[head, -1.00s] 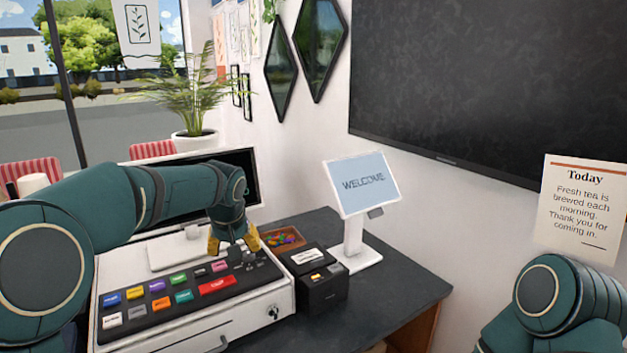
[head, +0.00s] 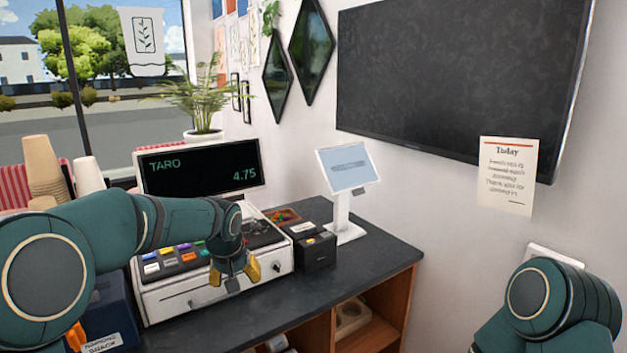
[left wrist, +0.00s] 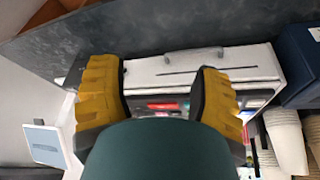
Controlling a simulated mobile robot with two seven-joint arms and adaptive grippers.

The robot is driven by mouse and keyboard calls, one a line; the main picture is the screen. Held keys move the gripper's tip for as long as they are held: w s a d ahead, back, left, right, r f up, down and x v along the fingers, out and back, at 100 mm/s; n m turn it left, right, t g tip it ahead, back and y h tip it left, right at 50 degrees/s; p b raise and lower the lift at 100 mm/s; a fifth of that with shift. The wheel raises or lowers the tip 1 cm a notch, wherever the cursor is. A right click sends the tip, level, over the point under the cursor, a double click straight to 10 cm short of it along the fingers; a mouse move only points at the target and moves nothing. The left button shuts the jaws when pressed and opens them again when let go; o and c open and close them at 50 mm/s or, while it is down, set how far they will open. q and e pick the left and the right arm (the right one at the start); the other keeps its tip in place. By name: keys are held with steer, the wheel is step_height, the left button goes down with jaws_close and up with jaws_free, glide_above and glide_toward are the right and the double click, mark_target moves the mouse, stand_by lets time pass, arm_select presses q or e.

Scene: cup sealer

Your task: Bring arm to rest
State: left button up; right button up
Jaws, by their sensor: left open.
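My left arm comes in from the left in the head view. Its gripper (head: 234,273) is open and empty, with yellow fingertips apart, in front of the cash register (head: 205,288) and above the counter's front part. The left wrist view shows the two yellow fingers (left wrist: 155,92) spread wide with nothing between them, and the register drawer (left wrist: 190,66) beyond. The register's dark display (head: 200,177) reads "TARO 4.75". My right arm shows at the lower right of the head view, but its gripper is out of the picture.
A small black card printer (head: 315,252) and a tablet on a white stand (head: 345,170) stand right of the register. Stacked cups (head: 43,160) are at the left, above a dark blue box (head: 108,310). The dark counter (head: 385,262) is clear at its right end.

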arm_select(q)
steer(key=s+d+f+m+g+h+b, duration=0.1)
steer(key=s+d+f+h, duration=0.15)
steer(key=f, duration=1.45)
steer(key=s+d+f+h+b, duration=0.1)
steer(key=s+d+f, duration=0.1)
steer(key=s+f, duration=0.8)
steer(key=s+d+f+n+g+b, duration=0.1)
steer(key=s+d+f+b, duration=0.1)
steer(key=s+f, duration=0.8)
steer(key=s, duration=0.4)
steer(key=shift+s+d+h, duration=0.2)
steer(key=shift+d+h, duration=0.15)
arm_select(e)
steer(key=f, duration=0.5)
steer(key=shift+w+a+f, duration=0.15)
steer(key=shift+w+f, duration=0.15)
steer(key=shift+w, duration=0.1)
